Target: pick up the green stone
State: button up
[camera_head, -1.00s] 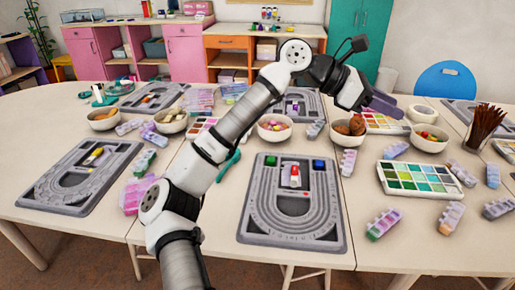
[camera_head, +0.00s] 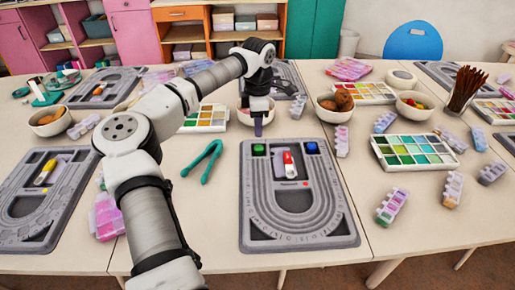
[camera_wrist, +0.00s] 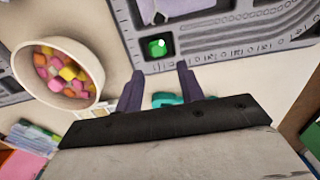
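The green stone (camera_head: 259,150) sits in the top left corner compartment of the grey bead board (camera_head: 300,226). It also shows in the wrist view (camera_wrist: 157,46), just beyond my fingertips and roughly in line with the gap between them. My gripper (camera_head: 258,132) points down just behind and above the green stone in the head view. In the wrist view my two fingers (camera_wrist: 160,78) stand apart with nothing held between them, so the gripper is open.
A blue stone (camera_head: 312,148) and a red and white piece (camera_head: 289,163) are on the same board. A bowl of colourful pieces (camera_wrist: 67,73) stands close to my gripper. Teal pliers (camera_head: 203,158) lie left of the board. A palette (camera_head: 413,152) is to the right.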

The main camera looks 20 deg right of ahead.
aim_at(259, 147)
jog(key=f, duration=0.3)
jog(key=f+p, duration=0.1)
jog(key=f, duration=0.3)
jog(key=shift+w+d+f, duration=0.1)
jog(key=shift+d+f, duration=0.1)
jog(key=shift+f, duration=0.55)
jog(key=shift+a+f, duration=0.1)
jog(key=c, duration=0.7)
jog(key=shift+r, duration=0.4)
notch_tip(259, 147, up, 20)
jog(key=shift+f+b, duration=0.25)
jog(key=shift+b, duration=0.35)
